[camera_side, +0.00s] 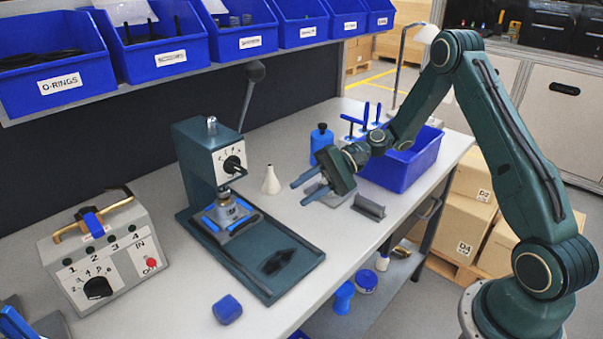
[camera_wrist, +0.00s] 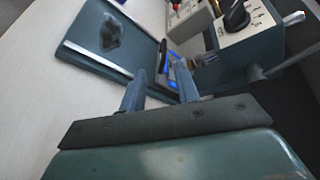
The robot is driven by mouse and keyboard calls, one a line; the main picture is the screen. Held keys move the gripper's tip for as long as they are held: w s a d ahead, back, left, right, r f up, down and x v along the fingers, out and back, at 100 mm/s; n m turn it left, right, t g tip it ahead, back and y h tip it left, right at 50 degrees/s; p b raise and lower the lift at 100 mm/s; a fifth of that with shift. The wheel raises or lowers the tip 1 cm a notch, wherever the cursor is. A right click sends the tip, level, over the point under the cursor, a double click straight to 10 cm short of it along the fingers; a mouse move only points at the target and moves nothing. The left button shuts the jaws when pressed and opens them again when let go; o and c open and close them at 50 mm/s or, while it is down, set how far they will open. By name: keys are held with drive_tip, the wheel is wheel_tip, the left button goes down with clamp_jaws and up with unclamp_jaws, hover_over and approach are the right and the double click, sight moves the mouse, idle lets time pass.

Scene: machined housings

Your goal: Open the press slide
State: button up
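The dark green press (camera_side: 200,150) stands on the bench with a dial on its head and a lever rising behind. Its long base plate (camera_side: 262,240) reaches toward the front, with a dark recess near the front end. The press slide (camera_side: 232,219), with blue strips at its sides, sits under the ram, and a metal part stands on it. My gripper (camera_side: 302,187) is right of the press, apart from it, with its fingers pointing left. In the wrist view my gripper (camera_wrist: 158,85) is open and empty, and the slide is partly hidden behind a finger.
A control box (camera_side: 105,250) stands left of the press. A white cone-shaped bottle (camera_side: 271,180), blue bottle (camera_side: 321,143) and grey bracket (camera_side: 369,207) stand near my gripper. A blue bin (camera_side: 410,165) is behind it. A blue block (camera_side: 227,309) lies at the front. Blue bins hang above.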

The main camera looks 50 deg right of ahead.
sight(252, 220)
drive_tip(key=shift+w+d+f+m+t+y, duration=0.35)
drive_tip(key=shift+d+f+m+t+y, duration=0.25)
drive_tip(key=shift+f+m, duration=0.25)
drive_tip(key=x, duration=1.3)
drive_tip(key=shift+a+f, duration=0.25)
drive_tip(key=shift+a, duration=0.15)
drive_tip(key=shift+c, duration=0.4)
clamp_jaws()
